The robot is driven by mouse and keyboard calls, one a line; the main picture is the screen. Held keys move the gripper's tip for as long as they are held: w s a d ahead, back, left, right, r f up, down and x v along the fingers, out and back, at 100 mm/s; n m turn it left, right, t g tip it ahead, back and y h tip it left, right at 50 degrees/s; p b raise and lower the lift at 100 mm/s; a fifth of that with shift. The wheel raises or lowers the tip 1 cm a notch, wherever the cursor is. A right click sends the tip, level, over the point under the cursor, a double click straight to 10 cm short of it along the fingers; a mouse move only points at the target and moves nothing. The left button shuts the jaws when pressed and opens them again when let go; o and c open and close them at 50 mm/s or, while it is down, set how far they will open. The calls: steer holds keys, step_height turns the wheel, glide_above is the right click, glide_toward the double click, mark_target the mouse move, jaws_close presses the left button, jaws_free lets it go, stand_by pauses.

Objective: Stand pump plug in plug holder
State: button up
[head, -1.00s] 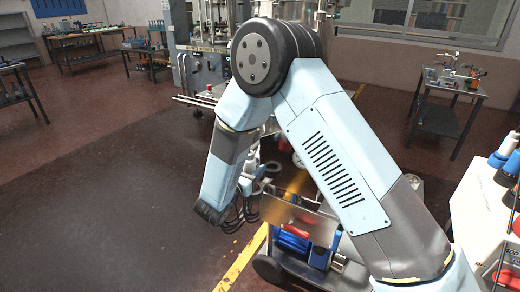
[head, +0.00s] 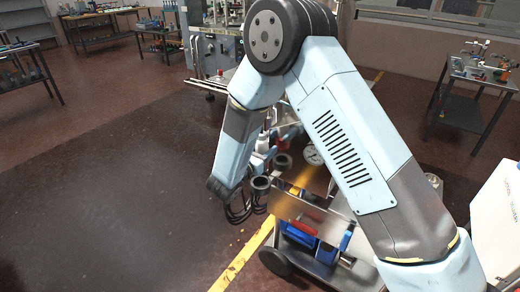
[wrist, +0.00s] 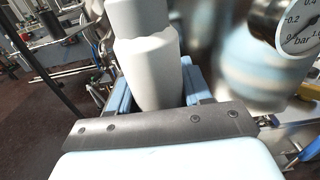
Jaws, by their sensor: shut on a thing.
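A pale grey-white stepped round body (wrist: 150,70), which I take to be the pump plug, stands between my gripper's (wrist: 155,92) blue fingers in the wrist view. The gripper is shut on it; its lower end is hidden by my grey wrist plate. In the head view my forearm hides most of the gripper, and the plug cannot be made out. Two dark rings (head: 260,183) sit beside my wrist above the cart; I cannot tell whether they are the plug holder.
A cart (head: 312,218) with blue and red items stands in front of me. A pressure gauge (wrist: 300,28) is close on the right in the wrist view. A white cabinet (head: 497,222) stands at the right. Open floor (head: 110,190) lies left of the yellow line.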

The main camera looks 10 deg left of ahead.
steer(key=shift+s+a+f, duration=0.1)
steer(key=shift+s+f, duration=0.05)
steer(key=shift+f, duration=0.55)
steer(key=shift+s+f, duration=0.1)
steer(key=shift+f, duration=3.85)
steer(key=shift+f, duration=0.45)
steer(key=o, duration=1.3)
steer(key=shift+f, duration=0.1)
steer(key=v, duration=1.4)
